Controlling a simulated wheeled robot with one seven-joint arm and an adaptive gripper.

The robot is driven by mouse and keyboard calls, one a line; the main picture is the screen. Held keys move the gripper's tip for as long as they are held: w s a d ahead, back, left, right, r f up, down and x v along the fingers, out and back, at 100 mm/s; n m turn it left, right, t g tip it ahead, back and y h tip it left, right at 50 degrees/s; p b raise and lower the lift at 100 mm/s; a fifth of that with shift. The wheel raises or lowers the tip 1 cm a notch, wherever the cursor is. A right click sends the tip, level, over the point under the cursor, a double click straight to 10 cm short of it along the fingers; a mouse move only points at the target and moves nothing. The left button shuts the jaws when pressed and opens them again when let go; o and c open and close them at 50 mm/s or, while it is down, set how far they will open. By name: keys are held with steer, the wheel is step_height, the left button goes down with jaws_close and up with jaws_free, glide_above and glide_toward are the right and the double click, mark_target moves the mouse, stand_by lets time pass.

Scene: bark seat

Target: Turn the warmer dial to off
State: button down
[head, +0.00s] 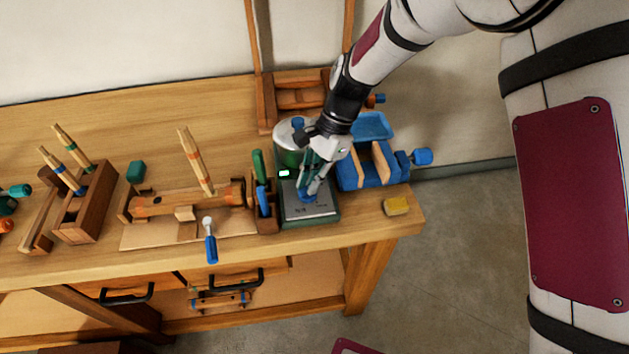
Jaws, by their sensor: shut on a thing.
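The warmer (322,213) is a dark green box with a grey sloping front panel, near the right end of the bench. A small lit green indicator (284,173) shows at its upper left. A green pot with a pale lid (288,130) and a blue knob sits at its back. My gripper (307,189) points down over the panel and is shut on the blue dial (306,198). The fingers hide most of the dial, so I cannot read its setting. Small marks on the panel below it are too small to read.
A blue vise (362,178) stands close on the right, with a yellow block (396,205) by the bench edge. A wooden holder (265,219) with green and blue handled tools stands close on the left. A blue-handled tool (210,245) lies farther left at the front edge.

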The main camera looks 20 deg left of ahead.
steer(key=n+b, duration=0.1)
steer(key=n, duration=0.1)
steer(key=n+h+b, duration=0.1)
steer(key=n, duration=0.1)
steer(key=n+g+h+b, duration=0.1)
steer(key=n, duration=0.1)
steer(key=shift+w+a+f+n+b, duration=0.15)
steer(key=shift+a+n+b, duration=0.15)
steer(key=shift+a, duration=0.05)
steer(key=n+h+b, duration=0.1)
steer(key=n, duration=0.2)
steer(key=shift+a+h, duration=0.1)
steer(key=shift+h, duration=0.2)
steer(key=shift+a+n+t+h+b, duration=0.1)
steer(key=shift+n+t+h+b, duration=0.4)
steer(key=shift+n, duration=1.2)
steer(key=shift+s, duration=0.2)
steer(key=c, duration=1.6)
jaws_free()
steer(key=shift+c, duration=0.2)
